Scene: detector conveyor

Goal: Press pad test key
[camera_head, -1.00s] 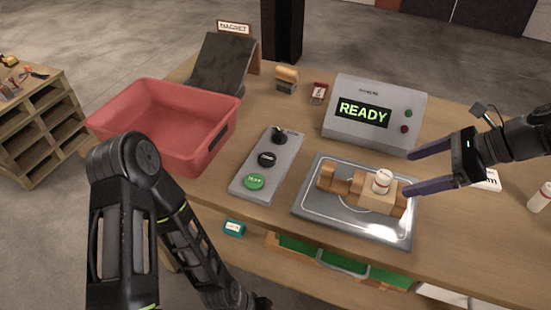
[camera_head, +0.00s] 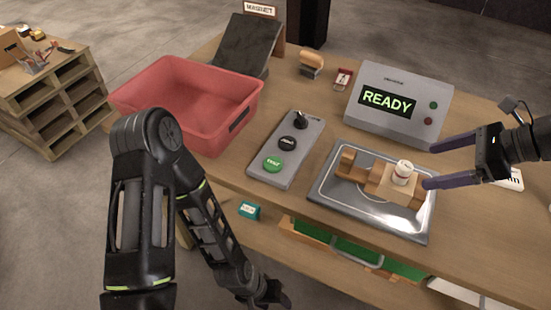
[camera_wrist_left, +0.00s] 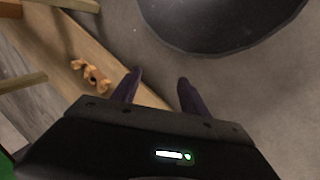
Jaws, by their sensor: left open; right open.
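A grey key panel (camera_head: 312,152) lies on the table, with a green key (camera_head: 273,165) at its near end, a black key (camera_head: 286,145) in the middle and a black knob (camera_head: 301,119) at the far end. The key lettering is too small to read surely. My left gripper (camera_wrist_left: 160,78) is open and empty in the left wrist view; in the head view it is low, in front of the table and below the panel. My right gripper (camera_head: 430,166) is open, its fingers at the right side of a metal tray (camera_head: 338,200), near the white-capped jar (camera_head: 402,172) on wooden blocks.
A grey box (camera_head: 398,79) with a READY screen stands behind the tray. A red bin (camera_head: 184,135) stands left of the panel, a dark ramp (camera_head: 247,45) behind it. A pallet stack (camera_head: 62,98) is at far left. Open space lies above the panel.

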